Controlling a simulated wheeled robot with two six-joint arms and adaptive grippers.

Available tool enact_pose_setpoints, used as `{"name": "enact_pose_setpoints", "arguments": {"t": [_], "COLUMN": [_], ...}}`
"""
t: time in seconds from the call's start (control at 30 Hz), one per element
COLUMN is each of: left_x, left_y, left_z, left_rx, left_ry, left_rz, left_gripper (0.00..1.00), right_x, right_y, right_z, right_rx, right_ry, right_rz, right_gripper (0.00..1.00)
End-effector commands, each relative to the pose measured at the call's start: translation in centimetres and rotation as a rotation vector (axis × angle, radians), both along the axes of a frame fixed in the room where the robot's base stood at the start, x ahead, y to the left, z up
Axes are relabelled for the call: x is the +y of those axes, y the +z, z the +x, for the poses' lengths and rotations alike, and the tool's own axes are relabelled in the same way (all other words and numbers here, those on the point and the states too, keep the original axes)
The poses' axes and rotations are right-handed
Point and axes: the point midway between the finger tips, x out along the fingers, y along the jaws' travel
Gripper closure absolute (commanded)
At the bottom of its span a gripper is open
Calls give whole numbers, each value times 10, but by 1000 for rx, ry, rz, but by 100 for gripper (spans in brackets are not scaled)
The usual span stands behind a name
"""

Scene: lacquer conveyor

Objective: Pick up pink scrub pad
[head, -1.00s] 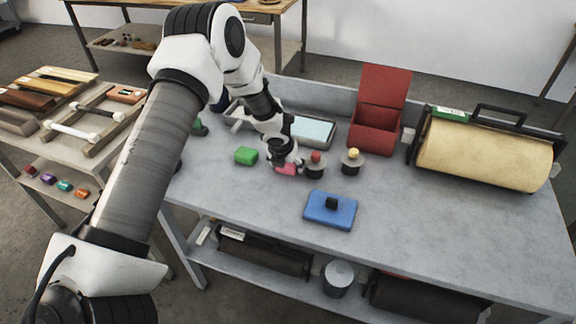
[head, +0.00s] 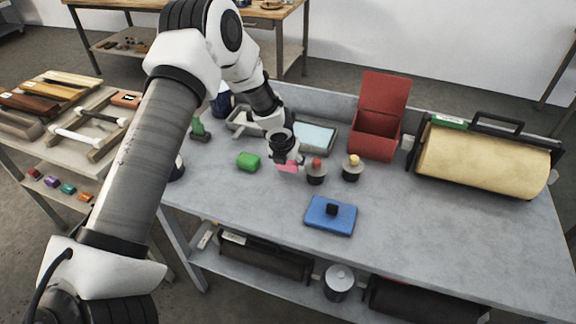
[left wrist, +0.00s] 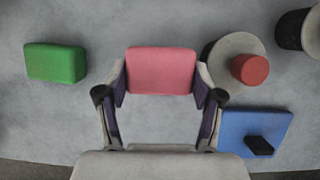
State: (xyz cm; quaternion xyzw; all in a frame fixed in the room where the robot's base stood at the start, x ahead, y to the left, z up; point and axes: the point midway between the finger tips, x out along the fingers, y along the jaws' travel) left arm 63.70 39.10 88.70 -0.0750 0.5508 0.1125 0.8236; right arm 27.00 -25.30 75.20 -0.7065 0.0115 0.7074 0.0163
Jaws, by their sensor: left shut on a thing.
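The pink scrub pad (left wrist: 161,70) is a small soft block held between the two fingers of my left gripper (left wrist: 160,88) in the left wrist view. The fingers press on its left and right sides. In the head view the pink pad (head: 287,167) shows partly below my left gripper (head: 286,163), close to the grey table top; the gripper covers part of it. I cannot tell exactly how far it is above the table. My right gripper is not in view.
A green pad (head: 248,161) lies left of the gripper. A red-knobbed pot (head: 316,172) is close on the right, with a yellow-knobbed pot (head: 352,169) beyond. A blue block with a black knob (head: 331,215) is nearer. An open red box (head: 376,134) stands behind.

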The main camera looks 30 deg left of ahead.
Motion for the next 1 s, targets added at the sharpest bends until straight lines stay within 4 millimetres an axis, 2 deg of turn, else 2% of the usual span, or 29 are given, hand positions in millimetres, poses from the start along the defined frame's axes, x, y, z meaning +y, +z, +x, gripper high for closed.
{"name": "enact_pose_setpoints", "arguments": {"t": [0.03, 0.1, 0.27, 0.43, 0.63, 0.97, 1.0], "left_x": [-7, -15, -39, -74, -102, -108, -108], "left_y": [-9, -10, -8, -1, 10, 14, 14], "left_z": [-6, -16, -42, -82, -111, -119, -118], "left_rx": [1, 1, -2, -1, 0, 1, 1], "left_ry": [-4, -5, -5, -6, -3, 0, 0], "left_rz": [-1, -1, 1, 4, 3, -1, -1], "left_gripper": [57, 57, 57, 57, 57, 57, 37], "right_x": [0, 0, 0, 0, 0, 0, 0], "right_y": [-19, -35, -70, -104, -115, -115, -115], "right_z": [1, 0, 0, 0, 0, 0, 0], "right_rx": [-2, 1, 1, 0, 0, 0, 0], "right_ry": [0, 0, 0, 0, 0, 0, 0], "right_rz": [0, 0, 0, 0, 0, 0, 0], "right_gripper": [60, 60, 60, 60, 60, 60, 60]}}
